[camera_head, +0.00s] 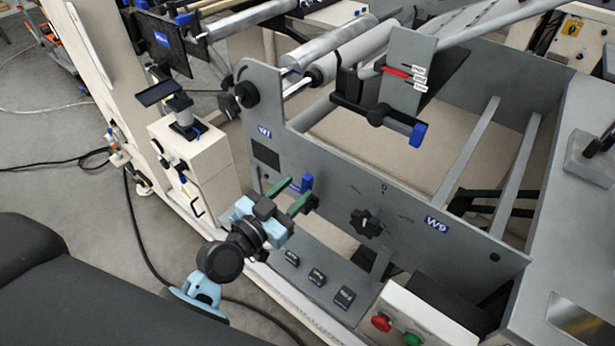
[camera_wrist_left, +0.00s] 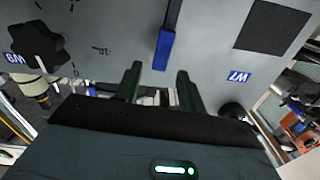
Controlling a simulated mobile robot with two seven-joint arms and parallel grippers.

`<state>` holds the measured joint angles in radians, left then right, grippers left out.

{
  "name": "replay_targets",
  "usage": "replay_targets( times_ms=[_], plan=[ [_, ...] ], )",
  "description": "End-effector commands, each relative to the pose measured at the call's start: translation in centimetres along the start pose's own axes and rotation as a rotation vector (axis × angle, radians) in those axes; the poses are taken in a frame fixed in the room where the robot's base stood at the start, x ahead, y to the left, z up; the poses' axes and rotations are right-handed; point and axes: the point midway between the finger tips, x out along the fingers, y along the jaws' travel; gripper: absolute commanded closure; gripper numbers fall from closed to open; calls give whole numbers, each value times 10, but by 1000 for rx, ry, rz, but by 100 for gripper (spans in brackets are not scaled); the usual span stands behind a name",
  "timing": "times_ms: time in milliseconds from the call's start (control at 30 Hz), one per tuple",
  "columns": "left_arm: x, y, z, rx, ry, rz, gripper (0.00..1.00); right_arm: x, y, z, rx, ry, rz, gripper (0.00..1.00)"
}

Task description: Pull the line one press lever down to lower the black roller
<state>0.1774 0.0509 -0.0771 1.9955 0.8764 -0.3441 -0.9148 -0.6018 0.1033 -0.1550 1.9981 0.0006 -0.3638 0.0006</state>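A lever with a blue handle (camera_head: 307,182) is on the grey side panel (camera_head: 340,195), just beyond my left gripper (camera_head: 294,194). In the left wrist view the blue handle (camera_wrist_left: 164,50) hangs from a dark bar, ahead of and roughly between the two green fingertips of my left gripper (camera_wrist_left: 158,78). The fingers are apart with nothing between them, and a gap to the handle seems to remain. Grey rollers (camera_head: 352,54) lie above the panel; I cannot clearly make out a black roller. My right gripper is out of view.
A black star knob (camera_head: 366,223) is on the panel near the W9 label (camera_head: 436,225). A second blue handle (camera_head: 417,133) is on the upper bracket. A box with red and green buttons (camera_head: 398,327) stands front right. A cream cabinet (camera_head: 204,165) is left of the panel.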

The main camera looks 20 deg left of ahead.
Motion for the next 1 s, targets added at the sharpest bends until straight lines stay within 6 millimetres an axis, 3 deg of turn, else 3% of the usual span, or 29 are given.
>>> replay_targets(
  times_ms=[300,700,1000],
  plan=[
    [43,-1,-1,-2,2,-1,60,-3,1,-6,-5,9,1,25],
    [50,0,0,0,0,0,60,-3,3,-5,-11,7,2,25],
    [50,0,0,0,0,0,98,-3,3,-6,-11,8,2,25]
  ],
)
